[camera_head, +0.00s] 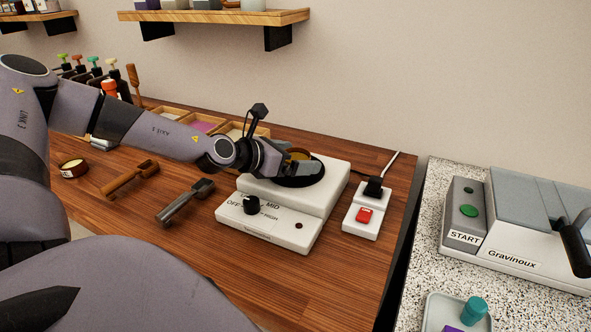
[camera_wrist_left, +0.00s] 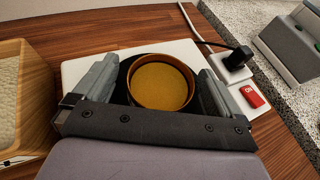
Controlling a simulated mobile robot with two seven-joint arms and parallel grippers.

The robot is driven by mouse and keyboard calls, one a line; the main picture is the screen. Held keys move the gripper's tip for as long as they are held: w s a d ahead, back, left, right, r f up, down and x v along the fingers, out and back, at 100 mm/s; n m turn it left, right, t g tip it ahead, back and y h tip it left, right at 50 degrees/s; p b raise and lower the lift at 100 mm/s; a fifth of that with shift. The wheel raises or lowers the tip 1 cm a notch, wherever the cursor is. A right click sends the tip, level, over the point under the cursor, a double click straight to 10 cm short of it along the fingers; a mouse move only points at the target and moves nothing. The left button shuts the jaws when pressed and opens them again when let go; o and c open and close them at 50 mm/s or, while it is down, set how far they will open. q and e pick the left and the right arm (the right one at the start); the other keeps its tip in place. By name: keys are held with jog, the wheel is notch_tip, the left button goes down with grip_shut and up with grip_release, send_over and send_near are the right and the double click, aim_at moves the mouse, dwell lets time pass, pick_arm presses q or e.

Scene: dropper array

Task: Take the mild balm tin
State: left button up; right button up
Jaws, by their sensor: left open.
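My left gripper (camera_head: 290,162) is over the white hot plate (camera_head: 268,233), far to the right of that tin. In the left wrist view my left gripper (camera_wrist_left: 160,66) is open, its fingers on either side of a round amber container (camera_wrist_left: 161,84) with golden contents. The container is over the dark plate. I cannot tell whether the fingers touch it. My right gripper is out of view.
A wooden tool (camera_head: 128,180) and a grey metal tool (camera_head: 186,203) lie left of the hot plate. A power strip (camera_head: 361,222) with a red switch is to its right. Open bins (camera_head: 205,127) and bottles stand behind. A Gravinoux machine (camera_head: 520,250) stands on the speckled counter.

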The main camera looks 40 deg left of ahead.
pick_arm(q)
jog(key=shift+w+d+f, duration=0.15)
jog(key=shift+w, duration=0.2)
jog(key=c, duration=1.1)
